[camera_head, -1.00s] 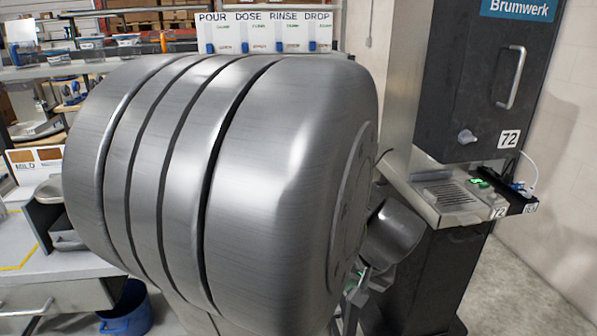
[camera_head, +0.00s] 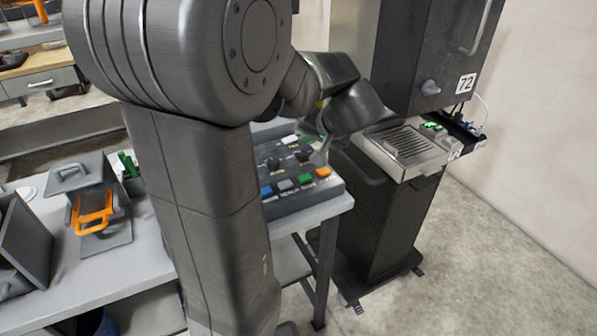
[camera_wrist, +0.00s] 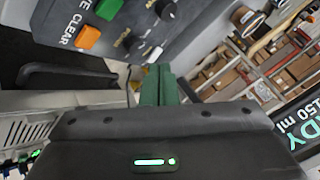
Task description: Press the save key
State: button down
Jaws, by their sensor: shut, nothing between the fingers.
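The control panel (camera_head: 292,205) sits at the right end of the bench, with blue, grey, green and orange keys along its front edge. The green key (camera_head: 306,179) is beside the orange key (camera_head: 323,172). In the wrist view, the green key (camera_wrist: 108,9) is by a label cut off to "VE", and the orange key (camera_wrist: 88,37) is by "CLEAR". My gripper (camera_wrist: 160,72) is shut and empty, its green fingertips apart from the green key in the picture. In the head view my arm hides part of the panel, and the fingertips are hard to make out.
Black knobs (camera_wrist: 165,9) and a white button (camera_wrist: 155,54) are also on the panel. A dark dispenser machine (camera_head: 425,60) with a drip tray (camera_head: 409,148) stands right of the bench. Floor at right is clear.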

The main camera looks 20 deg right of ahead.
jog(key=shift+f, duration=0.1)
jog(key=b, duration=0.6)
send_over(307, 179)
notch_tip(307, 179, down, 8)
jog(key=shift+r, duration=0.2)
jog(key=shift+f+b, duration=0.3)
jog(key=shift+f, duration=0.25)
dwell(1.3)
jog(key=shift+f+b, duration=0.4)
jog(key=shift+b, duration=0.25)
jog(key=shift+f+b, duration=0.45)
jog(key=shift+b, duration=0.1)
dwell(0.5)
jog(key=shift+r, duration=0.1)
jog(key=shift+r+p, duration=0.5)
jog(key=shift+r, duration=0.3)
